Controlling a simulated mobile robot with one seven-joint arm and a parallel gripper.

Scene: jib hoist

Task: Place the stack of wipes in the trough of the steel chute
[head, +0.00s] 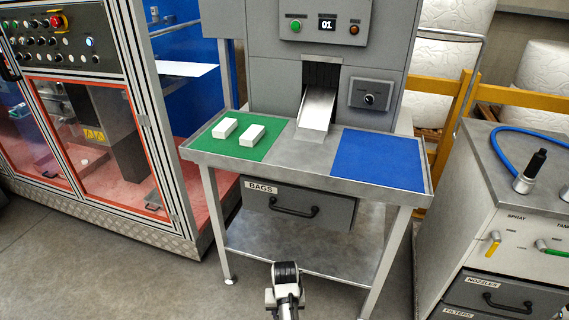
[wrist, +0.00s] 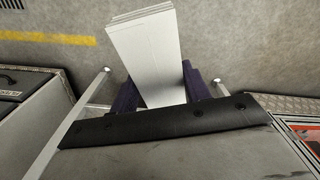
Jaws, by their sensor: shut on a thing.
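My gripper (wrist: 160,92) is shut on a white stack of wipes (wrist: 146,48), which shows between its dark fingers in the wrist view. The layered edges of the stack face the top of that view. The held stack is not visible in the head view. The steel chute (head: 317,107) slopes out of the grey machine onto the middle of the table. Its trough looks empty in the head view. Two more white stacks, one on the left (head: 224,128) and one on the right (head: 251,135), lie side by side on the green mat (head: 208,142).
The steel table (head: 290,160) has raised edges and carries a blue mat (head: 383,160) on the right. A BAGS drawer (head: 300,203) hangs below. A grey cabinet (head: 500,225) stands to the right, and a red-framed enclosure (head: 95,140) to the left. Floor in front is clear.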

